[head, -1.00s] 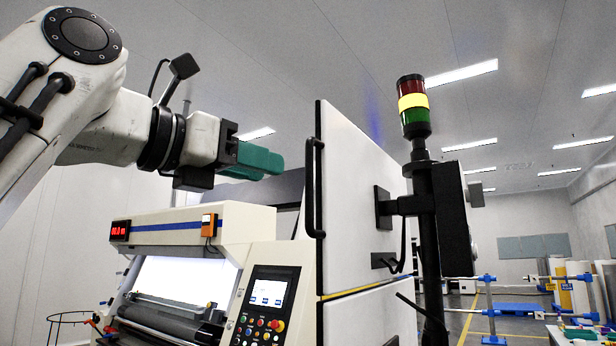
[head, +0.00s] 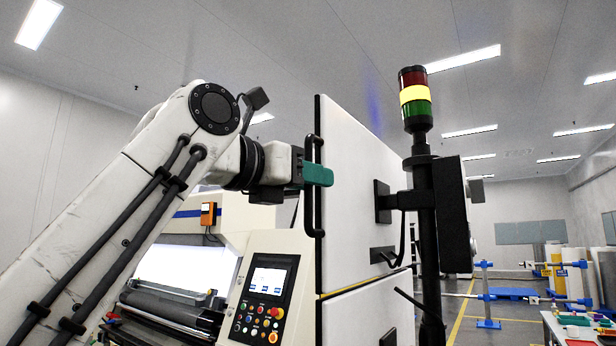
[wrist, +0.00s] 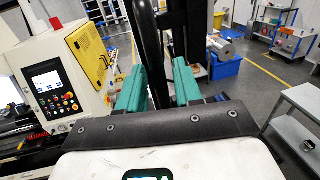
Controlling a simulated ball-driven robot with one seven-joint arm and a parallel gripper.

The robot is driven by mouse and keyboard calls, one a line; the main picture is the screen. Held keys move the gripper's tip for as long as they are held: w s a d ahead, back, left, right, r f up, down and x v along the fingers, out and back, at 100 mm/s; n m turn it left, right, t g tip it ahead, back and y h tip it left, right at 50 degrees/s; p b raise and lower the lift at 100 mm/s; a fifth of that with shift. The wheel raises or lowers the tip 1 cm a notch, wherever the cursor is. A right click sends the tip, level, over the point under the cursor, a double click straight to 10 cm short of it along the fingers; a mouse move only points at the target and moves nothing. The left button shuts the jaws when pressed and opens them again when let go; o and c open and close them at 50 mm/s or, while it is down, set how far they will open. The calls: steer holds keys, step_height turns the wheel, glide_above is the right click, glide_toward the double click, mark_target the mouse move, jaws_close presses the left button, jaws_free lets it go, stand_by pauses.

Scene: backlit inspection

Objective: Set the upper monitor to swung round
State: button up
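The upper monitor (head: 362,170) is a large white panel with a dark edge, standing above a lower white panel in the head view. A black bracket joins its visible face to a black post. A vertical black bar handle (head: 314,216) runs along its left edge. My gripper (head: 318,174) is at the handle's middle height, its teal fingers overlapping the bar. In the wrist view the two fingers of my gripper (wrist: 158,88) stand apart with the black handle (wrist: 149,45) between them. A gap shows beside the bar, so the gripper looks open around it. The monitor's other face is hidden.
The black post (head: 428,240) with a red, yellow and green signal light (head: 415,97) stands right of the monitor. A cream machine with a control panel (head: 267,290) stands below left. A grey table (wrist: 300,125) is at the right in the wrist view.

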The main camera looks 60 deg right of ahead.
jaws_close()
stand_by(0.3)
steer(key=shift+a, duration=0.1)
